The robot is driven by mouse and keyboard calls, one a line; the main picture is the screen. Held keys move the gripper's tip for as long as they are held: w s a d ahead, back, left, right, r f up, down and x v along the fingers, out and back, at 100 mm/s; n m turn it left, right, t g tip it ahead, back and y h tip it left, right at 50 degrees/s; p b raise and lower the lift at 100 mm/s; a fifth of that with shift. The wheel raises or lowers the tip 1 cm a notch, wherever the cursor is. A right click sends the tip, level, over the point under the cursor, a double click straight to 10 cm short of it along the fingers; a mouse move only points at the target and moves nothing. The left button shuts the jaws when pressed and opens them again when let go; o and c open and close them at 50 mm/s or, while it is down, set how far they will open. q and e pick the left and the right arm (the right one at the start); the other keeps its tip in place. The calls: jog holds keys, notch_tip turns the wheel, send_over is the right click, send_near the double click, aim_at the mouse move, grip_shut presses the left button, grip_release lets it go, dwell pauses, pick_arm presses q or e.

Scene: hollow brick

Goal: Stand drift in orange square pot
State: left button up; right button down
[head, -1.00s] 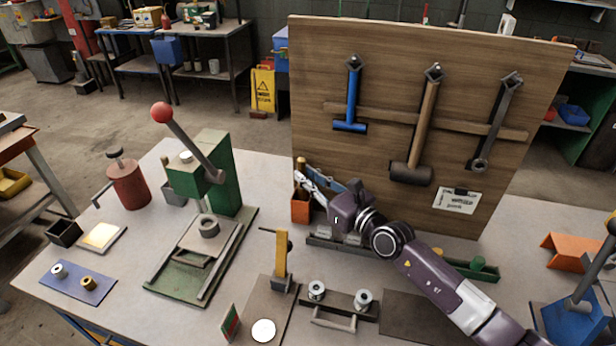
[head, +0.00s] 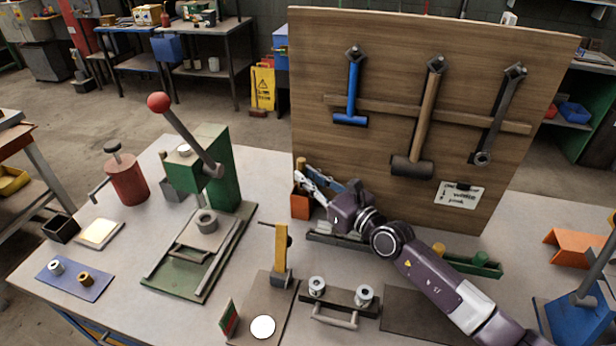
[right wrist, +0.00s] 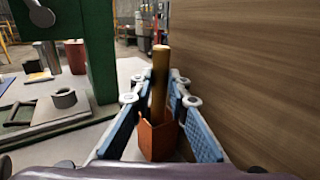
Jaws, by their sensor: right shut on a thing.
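The drift, a brass-brown rod (head: 300,165), stands roughly upright in the orange square pot (head: 299,206) beside the wooden tool board. In the right wrist view the drift (right wrist: 160,78) rises from the mouth of the orange pot (right wrist: 156,140). Its lower end is hidden inside the pot. My right gripper (head: 305,180) reaches in from the right, with its blue-padded fingers (right wrist: 160,95) on either side of the drift. It is shut on the drift just above the pot. My left gripper is not in view.
The board (head: 400,60) with hanging hammers and a wrench rises right behind my right gripper. A green arbor press (head: 215,185) stands to the left. A yellow upright stand (head: 281,255) and a long green tray (head: 485,268) are nearby. Bare bench lies between press and pot.

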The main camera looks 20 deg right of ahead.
jog(key=shift+f+b, duration=1.5)
jog(key=shift+f, duration=0.05)
jog(key=c, duration=1.8)
grip_release()
jog(key=shift+s+f, duration=0.1)
jog(key=shift+o, duration=0.2)
jog(key=shift+s+f, duration=0.1)
jog(key=shift+f, duration=0.15)
jog(key=v, duration=1)
jog(key=shift+r, duration=0.2)
jog(key=shift+r+v, duration=0.2)
jog(key=shift+v, duration=0.7)
